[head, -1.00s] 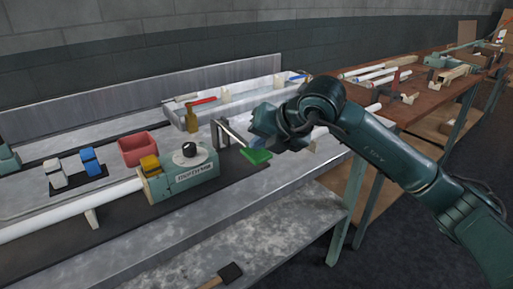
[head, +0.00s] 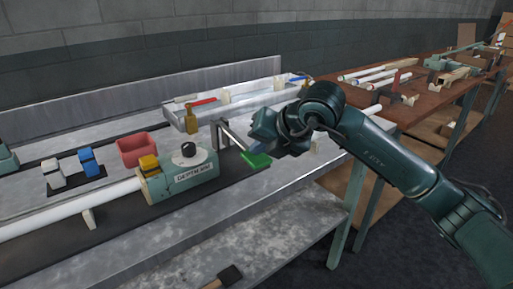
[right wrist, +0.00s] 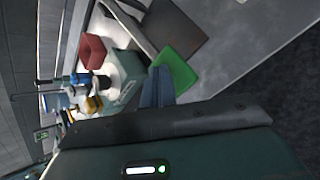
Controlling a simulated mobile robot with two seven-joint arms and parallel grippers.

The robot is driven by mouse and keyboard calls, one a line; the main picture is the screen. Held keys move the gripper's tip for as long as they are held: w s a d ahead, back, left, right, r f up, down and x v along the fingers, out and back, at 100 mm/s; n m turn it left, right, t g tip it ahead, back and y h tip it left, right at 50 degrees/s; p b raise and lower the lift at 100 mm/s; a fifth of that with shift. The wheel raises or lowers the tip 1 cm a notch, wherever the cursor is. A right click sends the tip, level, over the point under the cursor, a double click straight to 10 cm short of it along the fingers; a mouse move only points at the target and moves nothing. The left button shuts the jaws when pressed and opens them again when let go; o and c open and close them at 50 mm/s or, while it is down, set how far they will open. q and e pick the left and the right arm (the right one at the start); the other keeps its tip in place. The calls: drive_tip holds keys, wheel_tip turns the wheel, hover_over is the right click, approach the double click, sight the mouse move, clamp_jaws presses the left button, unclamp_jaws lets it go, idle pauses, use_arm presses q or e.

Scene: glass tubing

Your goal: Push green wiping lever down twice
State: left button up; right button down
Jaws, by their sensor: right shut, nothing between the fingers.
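The green wiping lever (head: 256,160) is a flat green paddle at the end of a grey metal arm, to the right of a green machine box (head: 185,178) with a black knob. In the right wrist view the green paddle (right wrist: 179,68) lies just beyond my fingertips. My right gripper (head: 258,146) is shut and empty, just above and beside the lever; I cannot tell whether it touches it. Its blue-grey fingers also show in the right wrist view (right wrist: 158,85). My left gripper is not in view.
A metal tray (head: 230,110) lies behind. The bench front is mostly clear.

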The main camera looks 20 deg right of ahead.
drive_tip(key=shift+f+b, duration=0.85)
drive_tip(key=shift+f, duration=0.15)
idle(0.6)
idle(0.5)
drive_tip(key=shift+r+p, duration=1.7)
drive_tip(key=shift+r, duration=1.1)
wheel_tip(320, 180, up, 5)
drive_tip(key=p, duration=0.3)
idle(0.5)
idle(0.5)
